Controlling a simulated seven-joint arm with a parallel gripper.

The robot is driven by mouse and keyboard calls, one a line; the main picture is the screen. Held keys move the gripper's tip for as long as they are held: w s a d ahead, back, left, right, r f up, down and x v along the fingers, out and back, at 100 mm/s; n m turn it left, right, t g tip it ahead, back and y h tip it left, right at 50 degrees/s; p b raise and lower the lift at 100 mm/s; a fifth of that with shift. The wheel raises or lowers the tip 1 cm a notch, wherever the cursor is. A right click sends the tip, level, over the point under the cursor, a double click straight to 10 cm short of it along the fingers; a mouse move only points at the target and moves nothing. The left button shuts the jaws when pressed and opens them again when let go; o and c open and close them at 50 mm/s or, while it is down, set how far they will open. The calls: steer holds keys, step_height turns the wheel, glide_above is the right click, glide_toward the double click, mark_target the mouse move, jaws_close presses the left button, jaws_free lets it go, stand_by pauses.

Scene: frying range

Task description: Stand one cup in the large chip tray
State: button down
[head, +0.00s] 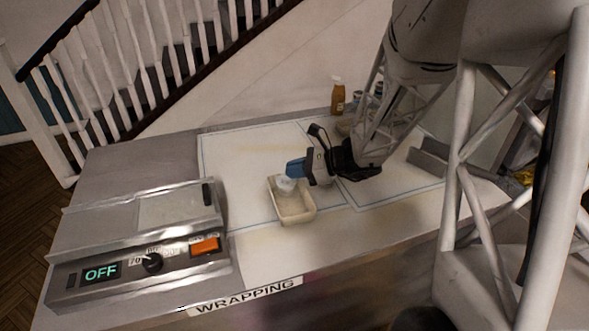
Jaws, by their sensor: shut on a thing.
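A cream rectangular tray (297,217) lies on the wrapping counter, its open side up; I take it for the large chip tray. My gripper (291,173) reaches in from the right, with its blue fingers over the tray's far part. It is shut on a small white cup (286,184). The cup shows just below the fingertips, at the far left part of the tray. The fingers hide part of the cup. I cannot tell whether its base touches the tray floor.
A metal wrapping machine (140,245) reading OFF stands left of the tray. A brown spray bottle (338,96) and small containers stand at the back, near my arm. The counter in front of the tray is clear down to its edge labelled WRAPPING (245,297).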

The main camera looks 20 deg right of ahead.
steer(key=c, duration=1.3)
jaws_free()
steer(key=shift+o, duration=0.2)
steer(key=v, duration=1.2)
